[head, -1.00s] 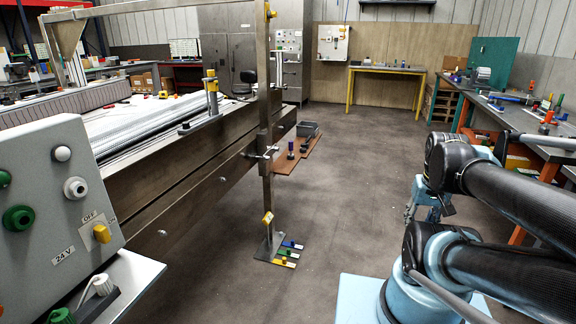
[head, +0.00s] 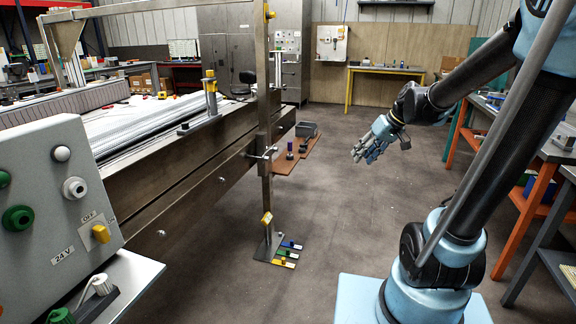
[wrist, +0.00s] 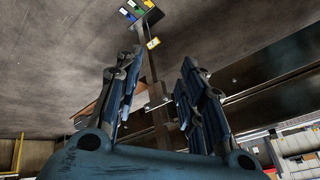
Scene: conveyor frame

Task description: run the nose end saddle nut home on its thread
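My gripper (head: 366,150) hangs in open air over the floor, to the right of the conveyor frame (head: 200,170). Its fingers are spread and empty, also in the wrist view (wrist: 157,92). A small metal clamp fitting with a threaded rod (head: 263,154) sits on the upright post (head: 267,190) at the frame's near side. The fitting (wrist: 160,102) shows between my fingers in the wrist view, some distance beyond them. I cannot tell a nut apart on it, nor how far it sits along any thread.
A brown shelf (head: 290,162) with small parts and a grey bin (head: 306,129) stands out beyond the post. Coloured tabs (head: 287,253) lie at the post's foot. A control box (head: 55,200) is at the near left, and benches line the right. The middle floor is clear.

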